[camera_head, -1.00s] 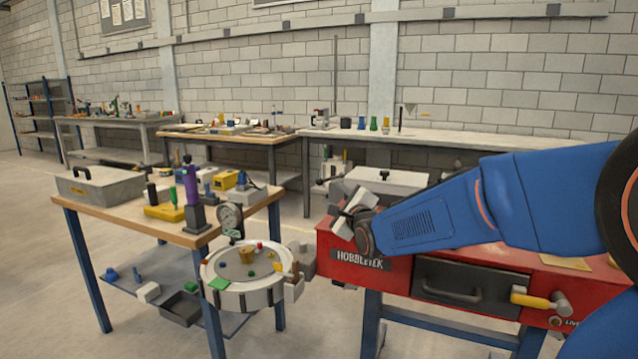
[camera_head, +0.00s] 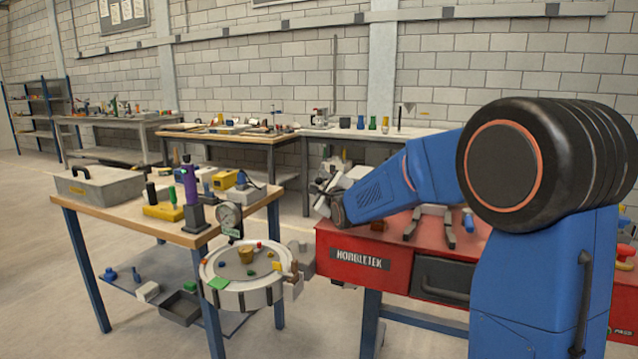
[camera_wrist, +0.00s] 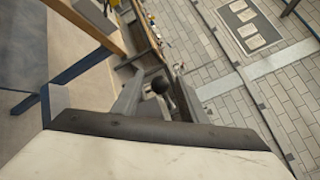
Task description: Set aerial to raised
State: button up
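I cannot pick out the aerial with certainty in either view. My gripper (camera_head: 322,186) is in the air by the left end of the red bench, right of the wooden table, in the head view. In the wrist view my gripper (camera_wrist: 160,92) has its two fingers apart. A dark round knob (camera_wrist: 160,86) shows between them; I cannot tell what it belongs to or whether it is touched. The round sandbed (camera_head: 208,282) with small coloured pieces is mounted at the wooden table's right front corner, below and left of my gripper. A dial gauge (camera_head: 229,217) stands at its back edge.
The wooden table (camera_head: 130,215) carries a grey case (camera_head: 98,187), a purple device (camera_head: 190,187) on a dark stand and small items. The red bench (camera_head: 345,250) stands right, partly hidden by my arm. Long benches line the back wall. Floor at left is clear.

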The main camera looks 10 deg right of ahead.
jog(key=shift+w, duration=0.15)
grip_shut()
